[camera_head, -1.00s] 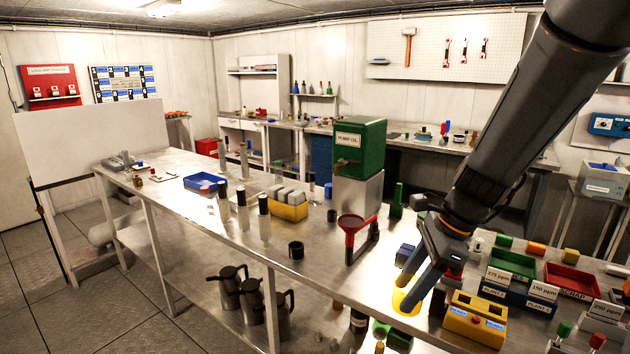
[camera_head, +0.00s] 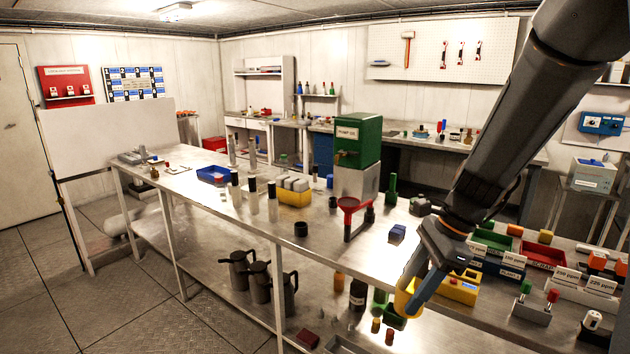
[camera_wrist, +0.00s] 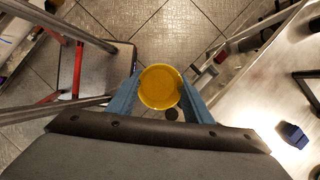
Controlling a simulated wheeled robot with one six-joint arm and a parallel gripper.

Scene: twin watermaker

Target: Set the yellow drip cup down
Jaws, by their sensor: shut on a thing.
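The yellow drip cup (camera_wrist: 160,87) is between the two blue fingers of my gripper (camera_wrist: 158,100) in the wrist view, with its round opening facing the camera. In the head view, my gripper (camera_head: 412,290) points down and is shut on the yellow cup (camera_head: 404,303), partly hidden by the fingers. The cup is held at or beyond the front edge of the steel bench (camera_head: 375,262); the wrist view shows floor below and around it.
A red funnel stand (camera_head: 349,207), a black cup (camera_head: 301,229) and a small blue block (camera_head: 397,232) stand on the bench. A yellow two-hole block (camera_head: 462,290) is close right of my gripper. Bare bench top lies left of the blue block.

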